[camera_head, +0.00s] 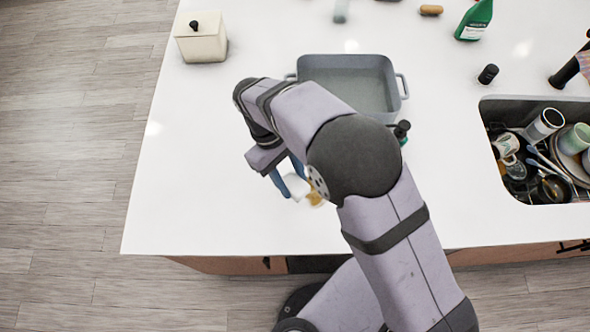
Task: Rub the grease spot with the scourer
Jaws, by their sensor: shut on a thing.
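My gripper (289,178), with blue fingers, points down over the white counter near its front edge. It is shut on a pale, whitish block, which I take to be the scourer (296,187). A yellow-brown patch, the grease spot (314,199), shows just right of the scourer, partly covered by my arm. The scourer is low, at or close to the counter top; I cannot tell whether it touches the counter or overlaps the spot.
A grey two-handled pan (345,68) stands behind my arm. A lidded cream box (201,42) is at the back left. The sink (520,110) at right holds many dishes. A green bottle (474,20) stands at the back. The counter (200,170) left of my gripper is clear.

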